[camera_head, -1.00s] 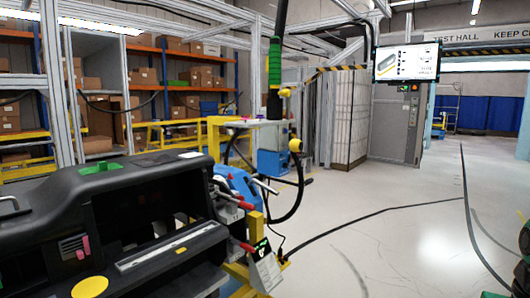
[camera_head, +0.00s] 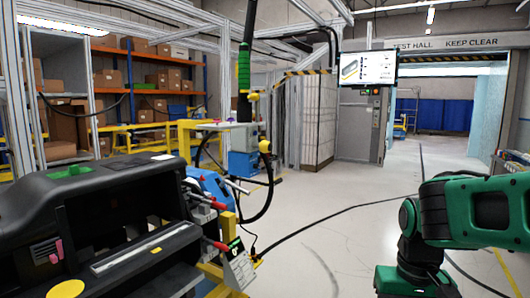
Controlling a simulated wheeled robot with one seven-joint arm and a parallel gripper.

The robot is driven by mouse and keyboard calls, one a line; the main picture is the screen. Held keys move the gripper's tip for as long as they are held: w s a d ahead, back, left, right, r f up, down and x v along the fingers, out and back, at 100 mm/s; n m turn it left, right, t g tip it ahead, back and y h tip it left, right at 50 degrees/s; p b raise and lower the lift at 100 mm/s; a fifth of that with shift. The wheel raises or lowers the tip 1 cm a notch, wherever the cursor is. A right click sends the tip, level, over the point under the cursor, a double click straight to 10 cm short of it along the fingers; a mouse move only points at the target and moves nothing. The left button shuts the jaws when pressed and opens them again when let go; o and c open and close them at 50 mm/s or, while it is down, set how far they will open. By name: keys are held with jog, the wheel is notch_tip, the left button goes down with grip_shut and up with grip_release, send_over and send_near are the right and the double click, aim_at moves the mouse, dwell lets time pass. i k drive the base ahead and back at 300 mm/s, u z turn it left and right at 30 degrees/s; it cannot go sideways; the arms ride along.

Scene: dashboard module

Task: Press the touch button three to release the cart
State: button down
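The cart carries a black dashboard module (camera_head: 105,225) at the left. A small tilted grey panel (camera_head: 240,271) stands on the yellow frame at the cart's right end, with a little dark display with a green mark (camera_head: 235,245) above it. Marks on the panel are too small to read, so I cannot tell which is touch button three. My green and black arm shows at the right, well apart from the panel. My gripper is not in view.
Levers with red grips (camera_head: 205,199) stick out near the panel. A black cable (camera_head: 330,213) lies across the floor. A monitor (camera_head: 367,68) hangs at the back before a grey cabinet (camera_head: 357,128). Open floor (camera_head: 340,240) lies between the cart and my arm.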

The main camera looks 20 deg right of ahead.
aim_at(264, 147)
jog(key=u, duration=0.05)
jog(key=i, duration=1)
jog(key=z, duration=0.1)
